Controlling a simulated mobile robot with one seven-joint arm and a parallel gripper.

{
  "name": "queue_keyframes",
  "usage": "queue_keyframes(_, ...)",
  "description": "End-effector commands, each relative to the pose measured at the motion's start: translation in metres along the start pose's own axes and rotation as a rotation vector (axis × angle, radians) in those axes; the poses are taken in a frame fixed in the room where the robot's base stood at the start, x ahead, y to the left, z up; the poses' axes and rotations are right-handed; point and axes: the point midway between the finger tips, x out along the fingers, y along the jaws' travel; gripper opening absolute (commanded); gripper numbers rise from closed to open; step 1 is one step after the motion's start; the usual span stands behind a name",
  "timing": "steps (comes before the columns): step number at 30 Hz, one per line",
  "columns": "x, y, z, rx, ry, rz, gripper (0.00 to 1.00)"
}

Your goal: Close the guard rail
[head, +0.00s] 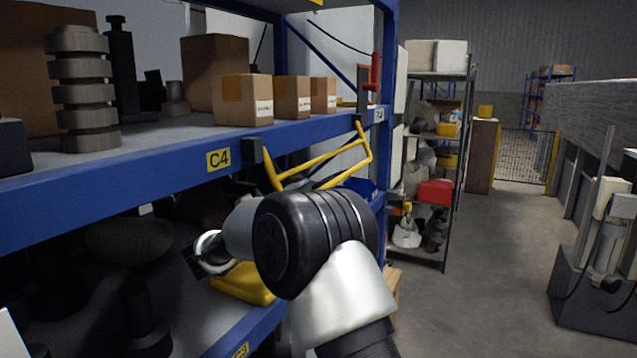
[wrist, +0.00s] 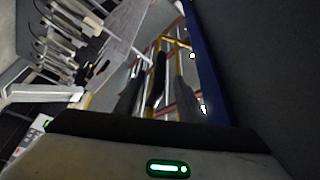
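The guard rail (head: 325,158) is a yellow tube frame at the front edge of the blue shelf in the head view. It stands slanted out from the shelf front, between a dark bracket (head: 256,151) by the C4 label and the blue post. My arm's black joint covers part of its lower side. My gripper (head: 203,256) is low at the left of that joint, below the shelf beam and mostly hidden. In the wrist view, dark finger-like shapes of my gripper (wrist: 158,85) reach upward in front of yellow and metallic strips. I cannot tell whether they touch the rail.
The upper shelf holds cardboard boxes (head: 243,99) and a stack of grey discs (head: 80,88). A yellow object (head: 243,284) lies on the lower shelf near my gripper. A grey rack (head: 440,70) stands behind. The floor (head: 480,270) on the right is clear up to grey equipment (head: 592,290).

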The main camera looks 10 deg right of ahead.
Motion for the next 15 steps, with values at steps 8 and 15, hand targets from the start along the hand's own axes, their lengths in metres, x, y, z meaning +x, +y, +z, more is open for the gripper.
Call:
queue_keyframes(8, 0.045, -0.001, -0.002, -0.001, 0.003, 0.000, 0.36)
queue_keyframes(15, 0.067, -0.001, -0.001, -0.001, 0.000, -0.002, 0.36)
